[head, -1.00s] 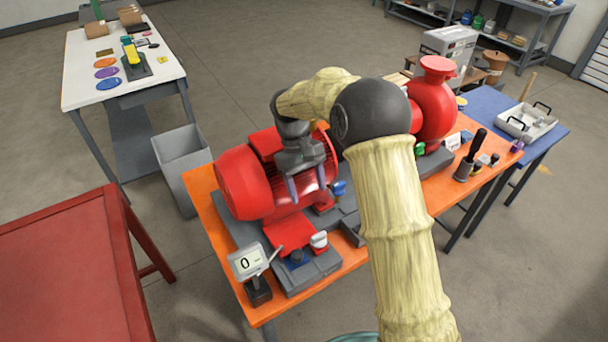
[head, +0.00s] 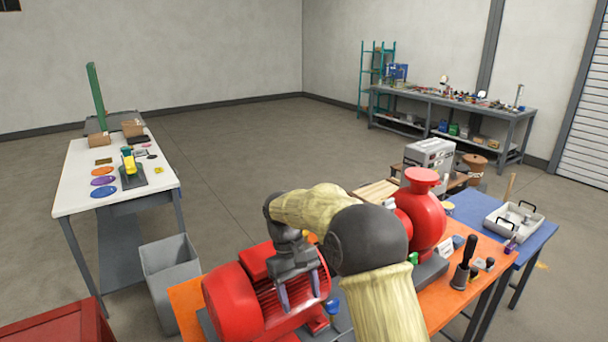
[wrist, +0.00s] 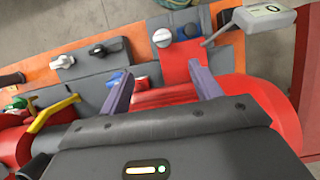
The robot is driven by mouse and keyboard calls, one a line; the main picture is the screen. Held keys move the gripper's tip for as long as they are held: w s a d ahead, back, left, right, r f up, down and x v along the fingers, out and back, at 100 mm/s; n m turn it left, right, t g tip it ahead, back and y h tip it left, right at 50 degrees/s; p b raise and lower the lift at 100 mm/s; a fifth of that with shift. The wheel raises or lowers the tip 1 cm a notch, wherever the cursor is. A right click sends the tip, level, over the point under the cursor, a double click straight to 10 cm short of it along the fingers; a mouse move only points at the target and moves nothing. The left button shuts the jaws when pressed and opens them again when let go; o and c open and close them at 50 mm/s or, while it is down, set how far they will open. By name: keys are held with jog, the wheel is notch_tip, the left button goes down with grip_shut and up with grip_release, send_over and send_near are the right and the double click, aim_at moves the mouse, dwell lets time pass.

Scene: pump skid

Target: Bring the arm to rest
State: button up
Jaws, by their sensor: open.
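My gripper (head: 300,299) is open and hangs in front of the red motor (head: 235,306) in the head view. In the wrist view its two fingers (wrist: 160,92) are spread apart with nothing held between them. Below them in that view are the red motor and grey base plate (wrist: 95,62). My arm is bent and raised over the orange bench (head: 188,312). It hides part of the bench and the middle of the skid.
The red pump (head: 424,215) stands right of my arm. A grey bin (head: 170,275) stands left of the bench. A white table (head: 80,175) is farther left, and a blue table (head: 535,236) with a metal tray (head: 514,224) is at right. Open floor lies behind.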

jog(key=s+d+f+m+t+y, duration=0.2)
jog(key=s+d+m+t, duration=0.4)
jog(key=s+d, duration=1)
jog(key=shift+s+d+f+m, duration=0.15)
jog(key=shift+s+d+m, duration=0.25)
jog(key=shift+s, duration=0.75)
jog(key=shift+a, duration=0.15)
jog(key=c, duration=0.6)
jog(key=shift+a, duration=0.5)
